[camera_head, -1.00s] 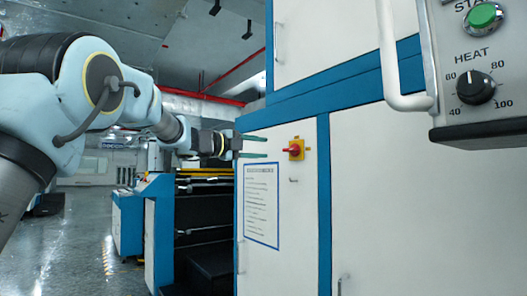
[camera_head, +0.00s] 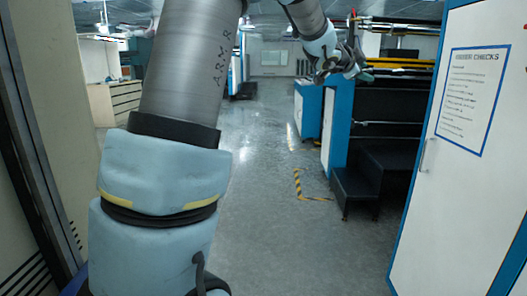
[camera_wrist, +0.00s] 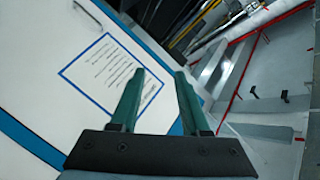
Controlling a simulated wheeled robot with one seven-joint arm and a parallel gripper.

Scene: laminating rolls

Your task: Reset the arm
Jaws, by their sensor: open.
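My gripper (camera_head: 364,74) is in the upper right of the head view, small and partly blurred into the machine behind it. In the wrist view my gripper (camera_wrist: 161,74) shows two dark green fingers held apart, with nothing between them. Behind the fingers is a white cabinet door with a blue-edged notice sheet (camera_wrist: 108,72), and a gap separates them from it as far as I can tell. My arm rises through the left half of the head view and reaches out at the top.
A white door panel (camera_head: 425,215) with blue edging and a handle stands at the right. A black step (camera_head: 358,190) is in front of the blue-and-white machine (camera_head: 338,125). Yellow-black floor tape (camera_head: 299,186) marks the aisle. The grey floor (camera_head: 275,235) is clear in the middle.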

